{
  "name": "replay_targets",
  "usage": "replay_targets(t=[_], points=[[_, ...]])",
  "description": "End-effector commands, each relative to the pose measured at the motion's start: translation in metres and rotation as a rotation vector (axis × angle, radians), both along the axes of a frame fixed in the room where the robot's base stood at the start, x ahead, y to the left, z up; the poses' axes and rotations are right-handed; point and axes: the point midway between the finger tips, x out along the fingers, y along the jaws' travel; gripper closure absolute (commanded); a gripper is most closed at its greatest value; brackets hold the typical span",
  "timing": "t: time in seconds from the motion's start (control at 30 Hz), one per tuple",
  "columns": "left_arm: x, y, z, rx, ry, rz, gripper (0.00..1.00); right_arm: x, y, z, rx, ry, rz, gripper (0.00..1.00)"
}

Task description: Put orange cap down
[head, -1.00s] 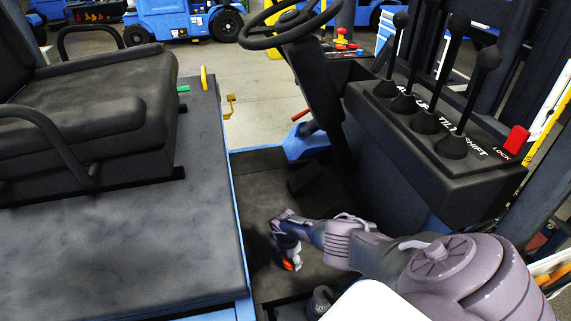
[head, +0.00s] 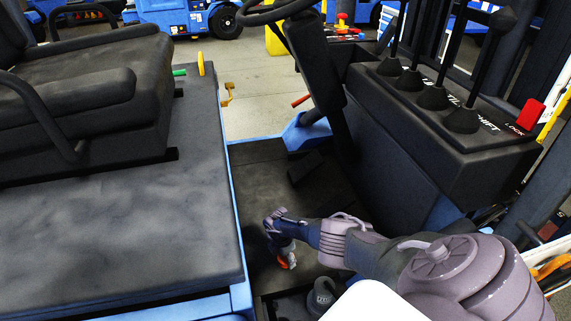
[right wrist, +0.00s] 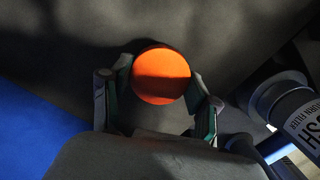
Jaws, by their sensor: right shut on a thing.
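The orange cap (right wrist: 160,75) is round and shows between the two fingers of my right gripper (right wrist: 159,100) in the right wrist view. The gripper is shut on it. I cannot tell whether the cap touches the floor. My left gripper is not in view.
The seat platform (head: 120,220) is at left, the lever console (head: 430,140) at right.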

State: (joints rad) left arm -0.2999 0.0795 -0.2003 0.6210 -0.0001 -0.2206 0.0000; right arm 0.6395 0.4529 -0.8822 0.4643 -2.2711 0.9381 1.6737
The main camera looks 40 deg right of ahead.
Motion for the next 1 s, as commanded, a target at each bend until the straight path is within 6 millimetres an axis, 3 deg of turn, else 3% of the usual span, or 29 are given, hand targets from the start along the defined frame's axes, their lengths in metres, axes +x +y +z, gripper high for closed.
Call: replay_targets(t=[0.17, 0.2, 0.37, 0.77, 1.0], points=[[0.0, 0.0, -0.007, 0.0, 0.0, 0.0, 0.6, 0.0, 0.0, -0.008, 0.0, 0.0, 0.001, 0.67], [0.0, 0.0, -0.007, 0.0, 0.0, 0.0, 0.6, 0.0, 0.0, -0.008, 0.0, 0.0, 0.001, 0.38], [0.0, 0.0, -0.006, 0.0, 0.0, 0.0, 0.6, 0.0, 0.0, -0.006, 0.0, 0.0, 0.001, 0.14], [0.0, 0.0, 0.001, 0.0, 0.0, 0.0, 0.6, 0.0, 0.0, 0.001, 0.001, 0.0, 0.0, 0.14], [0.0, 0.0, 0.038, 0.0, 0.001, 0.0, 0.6, 0.0, 0.004, 0.048, 0.0, -0.001, 0.003, 0.14]])
